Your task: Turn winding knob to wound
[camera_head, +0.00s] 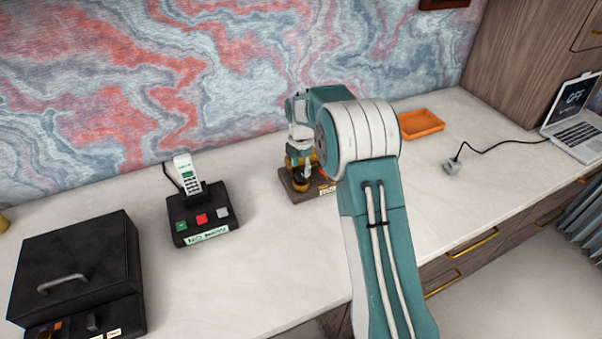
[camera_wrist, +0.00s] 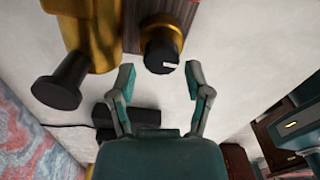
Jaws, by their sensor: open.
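A small gold device on a brown base (camera_head: 301,194) stands on the desk, partly hidden behind my arm. In the wrist view its gold body (camera_wrist: 102,40) fills the top left. A round black knob with a white mark (camera_wrist: 158,52) sits on the brown base. A second black knob (camera_wrist: 58,90) sticks out from the gold body at left. I cannot tell which is the winding knob. My gripper (camera_wrist: 160,80) is open and empty, its fingertips on either side below the marked knob and apart from it. In the head view my gripper is over the device, its fingertips unclear.
A cordless phone (camera_head: 187,174) stands on a black dock (camera_head: 205,213) left of the device. A black box (camera_head: 75,268) with a handle is at far left. An orange tray (camera_head: 420,124), a plug (camera_head: 451,167) and a laptop (camera_head: 573,133) are to the right. Desk between is clear.

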